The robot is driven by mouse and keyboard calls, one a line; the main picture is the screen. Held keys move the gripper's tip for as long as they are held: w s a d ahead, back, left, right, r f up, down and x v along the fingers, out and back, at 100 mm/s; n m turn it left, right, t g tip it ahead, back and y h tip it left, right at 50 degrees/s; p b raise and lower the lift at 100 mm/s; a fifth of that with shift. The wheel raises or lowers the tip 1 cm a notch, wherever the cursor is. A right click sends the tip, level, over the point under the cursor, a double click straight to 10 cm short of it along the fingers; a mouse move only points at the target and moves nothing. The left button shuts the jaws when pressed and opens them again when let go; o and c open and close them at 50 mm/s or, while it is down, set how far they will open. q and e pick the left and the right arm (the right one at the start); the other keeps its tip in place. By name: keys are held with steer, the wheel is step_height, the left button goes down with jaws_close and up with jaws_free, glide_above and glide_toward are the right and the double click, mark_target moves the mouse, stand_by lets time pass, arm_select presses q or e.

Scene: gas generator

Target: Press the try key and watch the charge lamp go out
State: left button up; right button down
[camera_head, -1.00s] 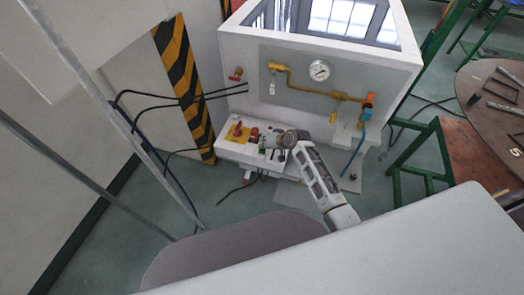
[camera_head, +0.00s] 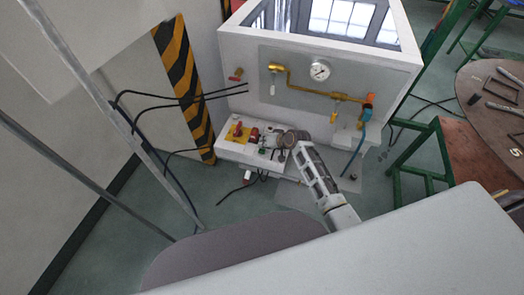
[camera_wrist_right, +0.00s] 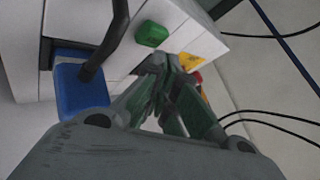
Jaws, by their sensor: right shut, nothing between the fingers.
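The generator's white control panel (camera_head: 232,151) carries a yellow plate with a red button (camera_head: 238,131), a red control (camera_head: 254,134) and small green parts. My right gripper (camera_head: 272,150) is over the panel's right part; its tips are hard to make out there. In the right wrist view the right gripper (camera_wrist_right: 164,64) is shut and empty, its tips close to the white panel face. A green block (camera_wrist_right: 151,34) sits just beyond the tips, with the yellow plate (camera_wrist_right: 191,60) to their right. I cannot tell which part is the try key or the charge lamp. My left gripper is out of view.
A blue block (camera_wrist_right: 82,92) with a thick black lever or cable stands left of the fingers. A green-framed table (camera_head: 440,150) stands right.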

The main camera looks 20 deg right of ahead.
steer(key=shift+f, duration=0.4)
steer(key=shift+f, duration=0.1)
stand_by(0.6)
steer(key=shift+f, duration=0.45)
stand_by(0.9)
steer(key=shift+r, duration=0.15)
steer(key=shift+r+p, duration=0.8)
steer(key=shift+p, duration=0.05)
steer(key=shift+r, duration=0.1)
steer(key=shift+r+p, duration=2.45)
steer(key=shift+p, duration=0.1)
steer(key=shift+f, duration=0.1)
